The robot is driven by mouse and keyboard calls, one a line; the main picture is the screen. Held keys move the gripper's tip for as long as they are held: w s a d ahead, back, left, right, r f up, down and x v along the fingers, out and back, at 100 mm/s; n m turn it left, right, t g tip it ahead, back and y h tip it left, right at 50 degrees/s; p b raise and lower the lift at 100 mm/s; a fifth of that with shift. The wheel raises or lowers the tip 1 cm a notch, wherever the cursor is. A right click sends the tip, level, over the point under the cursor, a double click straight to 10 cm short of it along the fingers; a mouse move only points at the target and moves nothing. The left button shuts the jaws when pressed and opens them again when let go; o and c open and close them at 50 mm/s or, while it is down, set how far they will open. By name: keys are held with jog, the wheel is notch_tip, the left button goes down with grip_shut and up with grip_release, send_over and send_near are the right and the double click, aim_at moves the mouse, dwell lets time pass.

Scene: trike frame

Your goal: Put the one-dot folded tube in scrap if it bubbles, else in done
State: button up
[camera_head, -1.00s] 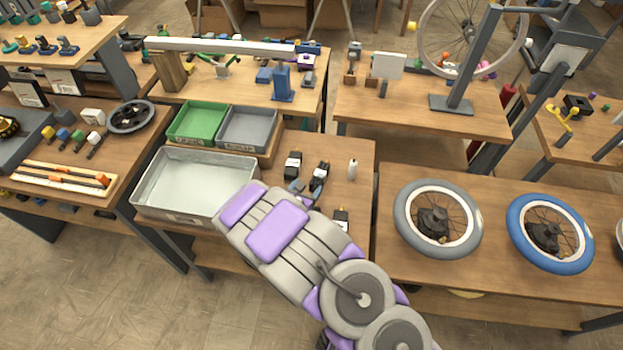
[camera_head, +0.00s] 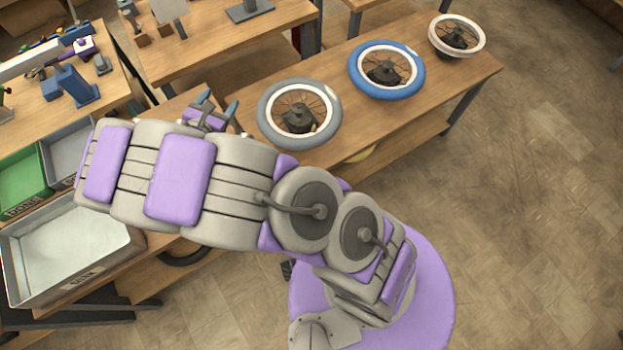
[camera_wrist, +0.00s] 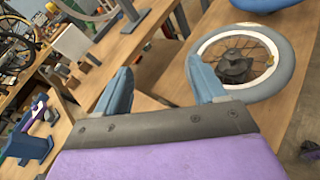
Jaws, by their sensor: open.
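My gripper (camera_head: 218,108) is open and empty, reaching over the middle table beside the grey-tyred wheel. No folded tube with a dot can be made out; my arm covers most of the middle table in the head view. The green bin (camera_head: 42,188) and the grey bin (camera_head: 72,138) sit side by side at the left, partly behind my arm.
A grey-tyred wheel (camera_head: 270,130), a blue-tyred wheel (camera_head: 360,85) and a pale wheel (camera_head: 437,38) lie on the right-hand table. The grey one also shows in the wrist view (camera_wrist: 283,80). A blue stand (camera_head: 75,88) is on the back table. Open floor lies at the right.

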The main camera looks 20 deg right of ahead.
jog(key=s+d+r+m+g+h, duration=0.2)
jog(key=d+r+m+g, duration=0.15)
jog(key=d, duration=0.45)
jog(key=s+d+r+m+g+h, duration=0.2)
jog(key=d+r+m, duration=0.3)
jog(key=d, duration=0.3)
jog(key=s+d+r+m+g, duration=0.4)
jog(key=s+d+m+g, duration=0.15)
jog(key=s+d, duration=0.35)
jog(key=s+d+r+m+g+y, duration=0.1)
jog(key=s+m+g+y, duration=0.2)
jog(key=s, duration=0.5)
jog(key=s+d+m+g+y, duration=0.1)
jog(key=s+d+m+y, duration=0.15)
jog(key=s+m, duration=0.4)
jog(key=s+a+r+m+y, duration=0.1)
jog(key=s+a+m+y, duration=0.2)
jog(key=s+a+y, duration=0.3)
jog(key=s+a, duration=0.2)
jog(key=s, duration=0.3)
jog(key=shift+a+r+t, duration=0.15)
jog(key=shift+a+t, duration=0.15)
jog(key=shift+a, duration=0.05)
jog(key=shift+w, duration=0.1)
